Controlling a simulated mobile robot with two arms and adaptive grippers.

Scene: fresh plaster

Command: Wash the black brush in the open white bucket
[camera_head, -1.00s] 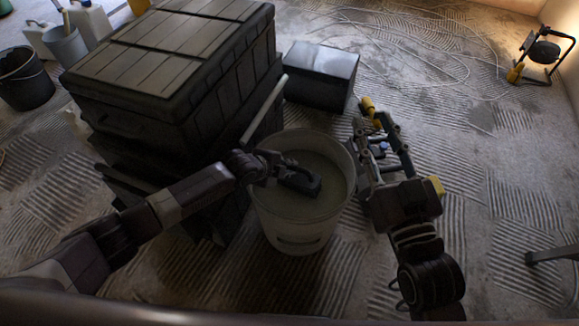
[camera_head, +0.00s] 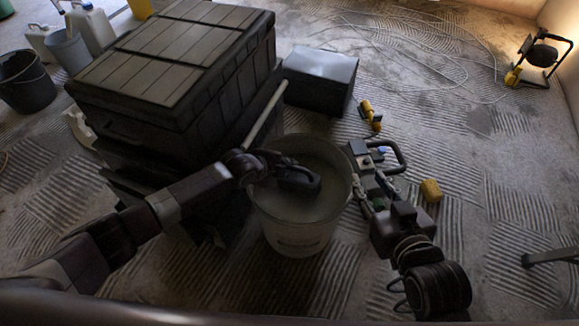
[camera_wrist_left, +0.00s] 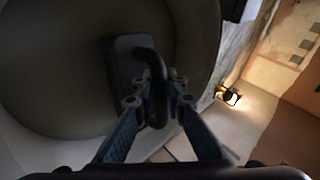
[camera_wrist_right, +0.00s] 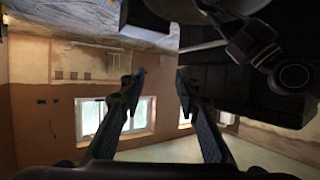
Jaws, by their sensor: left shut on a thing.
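The black brush (camera_head: 300,181) is a dark block with a looped handle. My left gripper (camera_head: 279,163) is shut on that handle, which shows between the fingers in the left wrist view (camera_wrist_left: 157,88). The open white bucket (camera_head: 297,236) stands on the floor, with greyish contents. The brush is inside the bucket's mouth; whether it touches the contents I cannot tell.
Stacked dark crates (camera_head: 170,70) stand close left of the bucket. A black box (camera_head: 320,80) is behind it. A dark looped handle (camera_head: 390,153) and yellow pieces (camera_head: 431,190) lie beyond my right gripper. A dark bucket (camera_head: 27,82) is far left. The right floor is mostly clear.

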